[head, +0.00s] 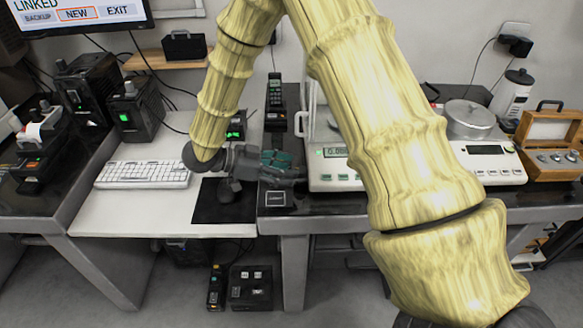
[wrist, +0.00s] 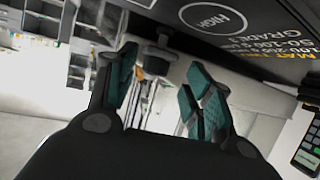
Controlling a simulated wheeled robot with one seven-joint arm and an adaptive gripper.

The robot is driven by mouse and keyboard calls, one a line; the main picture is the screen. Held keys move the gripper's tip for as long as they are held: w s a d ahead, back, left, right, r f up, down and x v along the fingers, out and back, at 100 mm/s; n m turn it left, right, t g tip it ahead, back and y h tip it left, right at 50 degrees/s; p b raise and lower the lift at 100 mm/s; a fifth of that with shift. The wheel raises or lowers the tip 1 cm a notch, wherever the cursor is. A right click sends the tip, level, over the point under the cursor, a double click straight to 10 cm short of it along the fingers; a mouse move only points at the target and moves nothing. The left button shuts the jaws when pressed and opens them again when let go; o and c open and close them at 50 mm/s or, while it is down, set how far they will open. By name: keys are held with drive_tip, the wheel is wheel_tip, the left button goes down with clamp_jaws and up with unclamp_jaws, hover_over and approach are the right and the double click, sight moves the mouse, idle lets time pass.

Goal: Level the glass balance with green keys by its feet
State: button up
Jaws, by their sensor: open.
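The glass balance is a white body (head: 334,179) with a lit display, a small green-lit spot and green keys. It stands on the dark table, its glass case largely hidden behind my arm. Its feet cannot be made out in the head view. My gripper (head: 296,172), with teal pads, is beside the balance's left end, low over the table. In the wrist view my gripper (wrist: 160,76) is open, with nothing seen held between its fingers. A dark round knob-like part (wrist: 163,52) shows beyond the fingertips; I cannot tell whether it is a balance foot.
A second balance (head: 490,160) with a lidded pan (head: 469,120) stands right of my arm. A wooden box (head: 551,135) is at far right. A keyboard (head: 143,174) and black mat (head: 212,213) lie left. A black handset (head: 275,99) stands behind my gripper.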

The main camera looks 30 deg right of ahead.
sight(301, 171)
drive_tip(key=shift+s+d, duration=0.8)
drive_tip(key=shift+d, duration=0.15)
drive_tip(key=shift+w+f, duration=0.25)
drive_tip(key=shift+s+d+r, duration=0.1)
drive_tip(key=shift+s, duration=0.05)
drive_tip(key=c, duration=1)
drive_tip(key=shift+s+r+n+t+p, duration=0.2)
drive_tip(key=shift+n+t+p, duration=0.3)
drive_tip(key=shift+p, duration=0.45)
drive_tip(key=shift+f+n+t+h+p, duration=0.2)
drive_tip(key=shift+n+t+h+p, duration=0.2)
drive_tip(key=shift+n+t+p, duration=0.15)
drive_tip(key=shift+f, duration=0.1)
drive_tip(key=o, duration=1)
drive_tip(key=shift+s, duration=0.1)
